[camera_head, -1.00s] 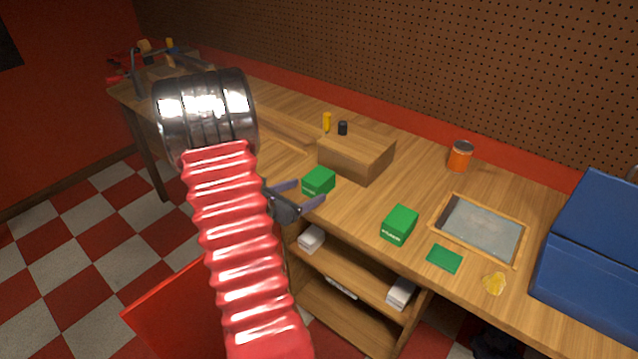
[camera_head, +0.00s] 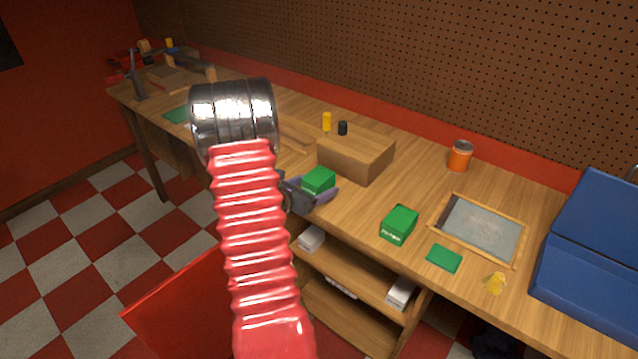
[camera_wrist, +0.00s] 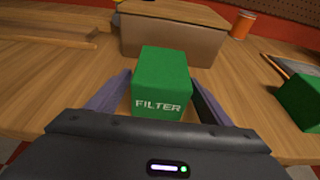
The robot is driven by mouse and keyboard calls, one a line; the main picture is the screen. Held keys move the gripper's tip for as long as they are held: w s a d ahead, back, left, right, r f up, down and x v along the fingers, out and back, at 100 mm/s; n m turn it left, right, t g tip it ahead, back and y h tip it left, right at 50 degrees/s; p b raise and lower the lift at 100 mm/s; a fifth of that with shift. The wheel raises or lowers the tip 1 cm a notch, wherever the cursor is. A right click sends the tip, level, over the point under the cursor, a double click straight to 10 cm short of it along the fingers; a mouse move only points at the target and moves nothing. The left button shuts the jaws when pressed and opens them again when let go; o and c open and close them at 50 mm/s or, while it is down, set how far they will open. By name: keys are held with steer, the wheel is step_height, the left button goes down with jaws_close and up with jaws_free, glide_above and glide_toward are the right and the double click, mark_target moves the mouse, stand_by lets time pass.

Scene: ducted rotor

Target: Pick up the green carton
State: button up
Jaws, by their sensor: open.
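A green carton (camera_head: 319,180) stands on the bench near its front edge, in front of a wooden block. In the wrist view the green carton (camera_wrist: 161,84) bears the word FILTER and sits between the two purple-grey fingers of my gripper (camera_wrist: 160,90). The fingers stand on either side of it, with a small gap showing at the right.
The wooden block (camera_head: 355,156) is close behind the carton. Bench is clear between the cartons.

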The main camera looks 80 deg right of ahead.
steer(key=shift+s+d+f, duration=0.1)
steer(key=shift+s+d, duration=0.1)
steer(key=shift+d, duration=0.15)
steer(key=shift+c, duration=0.2)
steer(key=c, duration=1.2)
